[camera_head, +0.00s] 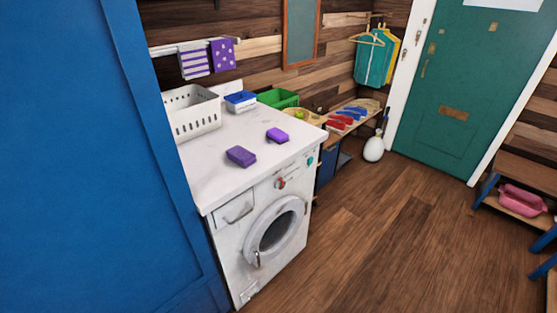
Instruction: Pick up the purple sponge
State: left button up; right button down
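Two purple blocks that look like sponges lie apart on the white top of the washing machine (207,187). The darker purple sponge (241,156) is nearer the front left of the top. The brighter violet sponge (277,135) is smaller in view and lies farther right, toward the back. Neither of my grippers shows in the head view, and nothing touches either sponge.
Behind the sponges stand a white perforated basket (192,113), a blue-and-white box (240,101) and a green crate (278,98). A large blue panel (80,160) fills the left side. The wooden floor (390,240) at right is clear.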

aim_at(278, 137)
jog(key=i+l, duration=0.2)
jog(key=l, duration=0.15)
jog(key=i+l+u, duration=0.1)
jog(key=l, duration=0.25)
jog(key=i+l, duration=0.25)
jog(key=i+l+u, duration=0.1)
jog(key=l, duration=0.35)
jog(key=i+l, duration=0.2)
jog(key=l, duration=0.15)
jog(key=i+l+u, duration=0.1)
jog(key=l, duration=0.25)
jog(key=i+l+u, duration=0.1)
jog(key=l, duration=0.3)
jog(key=i+l, duration=0.25)
jog(key=l, duration=0.15)
